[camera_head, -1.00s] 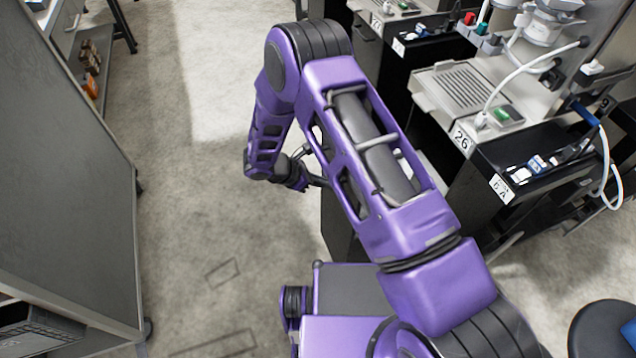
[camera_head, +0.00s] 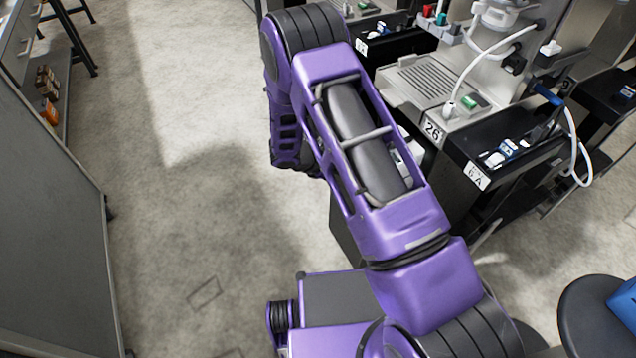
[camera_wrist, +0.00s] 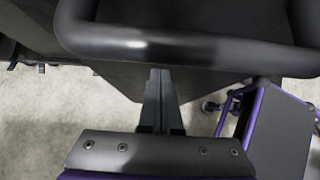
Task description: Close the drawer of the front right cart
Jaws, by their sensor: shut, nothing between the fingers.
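My gripper shows in the wrist view (camera_wrist: 160,100), its fingers shut and empty. The fingertips are at the lower edge of a black bar handle (camera_wrist: 190,50) that crosses the top of that view; I cannot tell whether they touch it. A dark flat panel (camera_wrist: 185,85) lies behind the handle and fingers. In the head view my arm hides my gripper and most of the cart front. A dark panel (camera_head: 345,238) shows beneath the arm, left of the cart with tag 26 (camera_head: 433,131). How far the drawer stands out is hidden.
A grey cabinet (camera_head: 50,210) stands along the left, with open floor (camera_head: 190,190) between it and my arm. A dark stool (camera_head: 590,320) with a blue item is at the lower right. More dispenser stations stand behind and right of the cart.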

